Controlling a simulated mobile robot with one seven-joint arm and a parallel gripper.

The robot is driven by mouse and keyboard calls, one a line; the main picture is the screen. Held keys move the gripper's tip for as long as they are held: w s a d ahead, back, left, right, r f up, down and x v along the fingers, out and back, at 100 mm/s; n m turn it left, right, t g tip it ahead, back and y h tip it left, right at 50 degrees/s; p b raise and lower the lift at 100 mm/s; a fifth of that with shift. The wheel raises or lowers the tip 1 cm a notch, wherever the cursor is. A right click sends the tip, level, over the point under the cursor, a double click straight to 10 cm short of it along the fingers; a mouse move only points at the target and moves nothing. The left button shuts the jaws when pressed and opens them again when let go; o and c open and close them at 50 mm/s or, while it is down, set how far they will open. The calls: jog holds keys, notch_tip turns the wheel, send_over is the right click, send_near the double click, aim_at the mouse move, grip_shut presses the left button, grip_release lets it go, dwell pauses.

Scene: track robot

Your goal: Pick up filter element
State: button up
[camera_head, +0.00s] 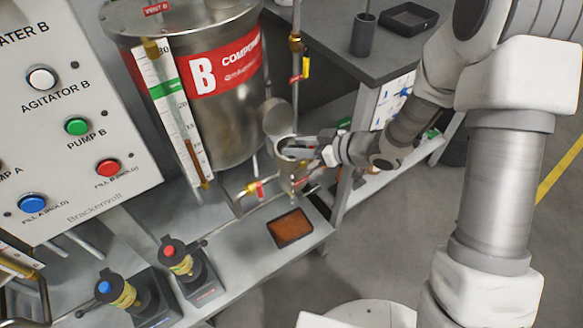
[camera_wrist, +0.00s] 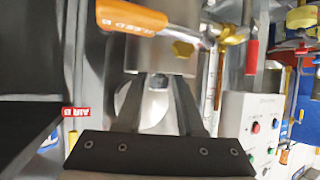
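The filter element cannot be made out for certain in either view. A small metal housing (camera_head: 291,177) stands at the tank's lower right, with its round lid (camera_head: 276,115) swung up. My gripper (camera_head: 292,149) reaches in from the right, its fingertips at the mouth of this housing. In the wrist view, the two dark fingers of my gripper (camera_wrist: 160,92) are apart. A pale metal surface with a small bright round end (camera_wrist: 159,84) shows between them; I cannot tell whether this is the element or the housing. No firm contact is visible.
An orange-handled bleed valve (camera_wrist: 132,17) is close above the fingers in the wrist view. The tank (camera_head: 215,95) and yellow-handled pipe (camera_head: 295,60) crowd the housing. A brown-filled tray (camera_head: 290,229) lies on the bench below. A grey table (camera_head: 345,45) is behind.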

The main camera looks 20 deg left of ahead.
jog(key=shift+w+a+f, duration=0.1)
jog(key=shift+a, duration=0.15)
grip_shut()
dwell(1.3)
